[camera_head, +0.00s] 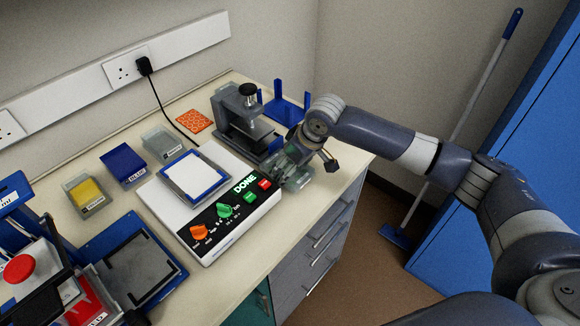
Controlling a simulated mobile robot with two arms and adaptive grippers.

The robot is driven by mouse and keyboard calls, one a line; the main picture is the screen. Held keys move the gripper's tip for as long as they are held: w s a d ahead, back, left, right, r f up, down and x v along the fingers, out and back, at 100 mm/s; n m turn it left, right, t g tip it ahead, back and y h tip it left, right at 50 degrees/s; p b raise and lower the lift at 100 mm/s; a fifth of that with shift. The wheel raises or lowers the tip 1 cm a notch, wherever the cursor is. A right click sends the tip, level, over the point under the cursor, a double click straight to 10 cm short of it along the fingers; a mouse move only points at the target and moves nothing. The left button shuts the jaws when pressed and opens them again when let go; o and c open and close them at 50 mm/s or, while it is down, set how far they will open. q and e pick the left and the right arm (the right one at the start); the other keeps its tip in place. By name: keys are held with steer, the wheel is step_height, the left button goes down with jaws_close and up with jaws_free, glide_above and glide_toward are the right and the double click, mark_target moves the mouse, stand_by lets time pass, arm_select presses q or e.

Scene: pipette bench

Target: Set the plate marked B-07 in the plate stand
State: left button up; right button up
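I cannot read the marking B-07 on anything here. A blue frame with upright posts (285,103) stands at the back right of the bench and may be the plate stand; it looks empty. My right gripper (292,170) reaches in from the right, low over the bench edge, beside the white device and in front of the grey press. Greyish, see-through shapes show at its fingers; I cannot tell whether they are fingers or a held plate. My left gripper is not in view.
A white device (221,240) with knobs and a lit "DONE" carries a white panel in a blue frame (195,173). A grey press (240,112), an orange honeycomb mat (194,121) and several small bins, one blue (123,164), stand behind. A red-button machine (19,268) is at left.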

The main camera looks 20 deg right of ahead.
steer(key=shift+f, duration=0.6)
steer(key=o, duration=0.7)
steer(key=shift+f, duration=0.15)
steer(key=shift+o, duration=0.7)
